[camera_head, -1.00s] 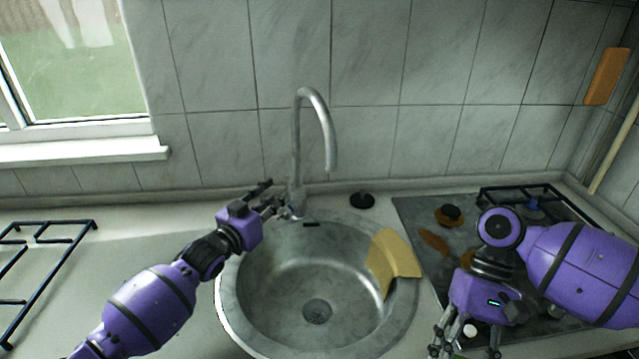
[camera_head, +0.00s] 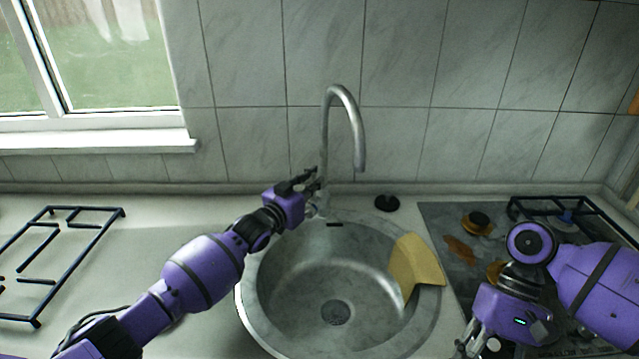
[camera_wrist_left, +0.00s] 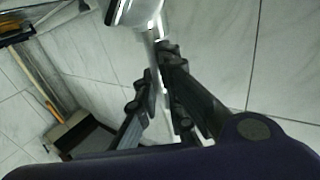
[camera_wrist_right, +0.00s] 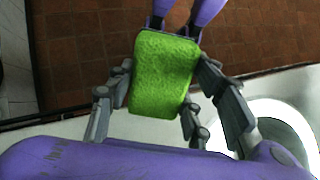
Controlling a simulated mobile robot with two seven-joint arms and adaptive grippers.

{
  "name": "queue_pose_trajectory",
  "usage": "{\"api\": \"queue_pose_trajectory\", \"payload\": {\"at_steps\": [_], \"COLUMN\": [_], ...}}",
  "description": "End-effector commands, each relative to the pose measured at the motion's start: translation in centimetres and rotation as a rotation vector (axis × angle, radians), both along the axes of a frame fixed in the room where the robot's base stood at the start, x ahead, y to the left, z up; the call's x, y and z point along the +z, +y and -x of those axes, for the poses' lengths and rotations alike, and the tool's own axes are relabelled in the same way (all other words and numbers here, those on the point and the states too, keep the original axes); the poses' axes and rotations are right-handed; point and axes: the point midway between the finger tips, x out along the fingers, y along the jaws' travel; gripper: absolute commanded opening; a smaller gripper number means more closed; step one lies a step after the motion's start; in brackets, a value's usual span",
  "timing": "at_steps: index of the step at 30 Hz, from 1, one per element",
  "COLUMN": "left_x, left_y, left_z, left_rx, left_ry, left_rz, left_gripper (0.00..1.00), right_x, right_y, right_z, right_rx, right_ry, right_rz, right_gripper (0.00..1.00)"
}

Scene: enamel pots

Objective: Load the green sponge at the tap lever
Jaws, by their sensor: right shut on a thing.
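The tap (camera_head: 327,140) stands upright behind the round sink. Its slim metal lever (camera_wrist_left: 158,80) shows in the left wrist view between the fingers of my left gripper (camera_wrist_left: 160,85). In the head view my left gripper (camera_head: 312,185) is at the tap's base; whether its fingers grip the lever or only flank it is unclear. The green sponge (camera_wrist_right: 163,72) is held between the fingers of my right gripper (camera_wrist_right: 162,100), over the pale counter's front edge. In the head view my right gripper (camera_head: 472,345) is low at the right and the sponge is out of frame.
A yellow cloth (camera_head: 415,265) drapes over the right rim of the sink (camera_head: 262,305). A black plug (camera_head: 387,202) lies right of the tap. A dirty stove (camera_head: 440,215) with a loose grate is at the right. Another grate (camera_head: 63,210) lies on the otherwise clear left counter.

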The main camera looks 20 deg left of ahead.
Motion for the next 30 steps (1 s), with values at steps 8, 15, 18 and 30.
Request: {"api": "queue_pose_trajectory", "payload": {"at_steps": [8,15,18,30], "left_x": [0.0,-0.9,-0.8,-0.1], "left_y": [0.0,-0.1,-0.1,0.0], "left_z": [0.0,0.0,0.0,0.0], "left_rx": [0.000,-0.002,-0.001,0.000], "left_ry": [0.000,-0.050,-0.090,-0.111], "left_rz": [0.000,0.022,0.035,0.037], "left_gripper": [0.00,0.00,0.00,0.15], "right_x": [0.0,-2.6,-3.7,-3.6], "right_y": [0.0,0.0,0.0,0.0], "right_z": [0.0,0.6,0.8,0.8], "right_rx": [0.000,0.000,0.000,0.000], "right_ry": [0.000,0.035,0.050,0.048], "right_rz": [0.000,0.000,0.000,0.000], "right_gripper": [0.27,0.27,0.27,0.27]}}
